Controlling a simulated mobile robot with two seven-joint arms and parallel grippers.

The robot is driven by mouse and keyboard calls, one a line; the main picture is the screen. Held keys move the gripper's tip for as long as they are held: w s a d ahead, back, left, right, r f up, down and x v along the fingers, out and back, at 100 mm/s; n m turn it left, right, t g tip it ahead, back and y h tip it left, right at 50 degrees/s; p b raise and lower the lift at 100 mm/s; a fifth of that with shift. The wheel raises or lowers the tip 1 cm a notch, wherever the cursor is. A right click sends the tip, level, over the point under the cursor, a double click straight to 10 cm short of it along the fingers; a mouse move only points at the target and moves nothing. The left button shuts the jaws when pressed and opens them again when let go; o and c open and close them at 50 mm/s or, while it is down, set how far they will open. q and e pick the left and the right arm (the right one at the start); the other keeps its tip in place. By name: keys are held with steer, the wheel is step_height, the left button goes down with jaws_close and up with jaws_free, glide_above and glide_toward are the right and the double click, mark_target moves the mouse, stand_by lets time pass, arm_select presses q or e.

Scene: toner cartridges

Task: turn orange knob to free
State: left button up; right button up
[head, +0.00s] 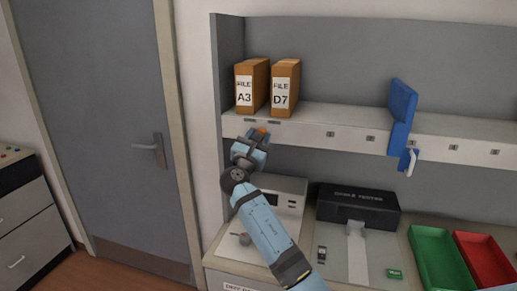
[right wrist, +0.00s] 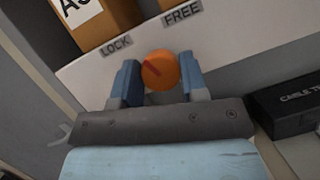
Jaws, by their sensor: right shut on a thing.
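The orange knob (right wrist: 161,70) sits on the pale shelf front. It also shows as a small orange spot in the head view (head: 262,131). A LOCK label (right wrist: 116,46) is at its upper left and a FREE label (right wrist: 182,14) at its upper right. The knob's dark red mark is slanted, its visible end on the LOCK side. My right gripper (right wrist: 158,80) is shut on the knob, one blue finger on each side; in the head view it (head: 257,138) is at the shelf edge. My left gripper is not in view.
Orange file boxes A3 (head: 247,87) and D7 (head: 284,88) stand on the shelf (head: 310,132) above the knob. A black cable tester box (head: 358,205), a green tray (head: 438,266) and a red tray (head: 487,262) are on the counter.

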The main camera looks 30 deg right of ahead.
steer(key=shift+a+r+m+g+y+b, duration=0.15)
steer(key=shift+m+g+b, duration=0.95)
steer(key=shift+m, duration=1.55)
steer(key=shift+d+f+m+g+y+b, duration=0.1)
steer(key=shift+m+g+y+b, duration=0.15)
steer(key=shift+m+g+b, duration=1.65)
steer(key=shift+a+r+m+g+y+b, duration=0.15)
steer(key=shift+m+b, duration=0.25)
steer(key=shift+m, duration=3.05)
steer(key=shift+d+f, duration=0.1)
steer(key=o, duration=0.9)
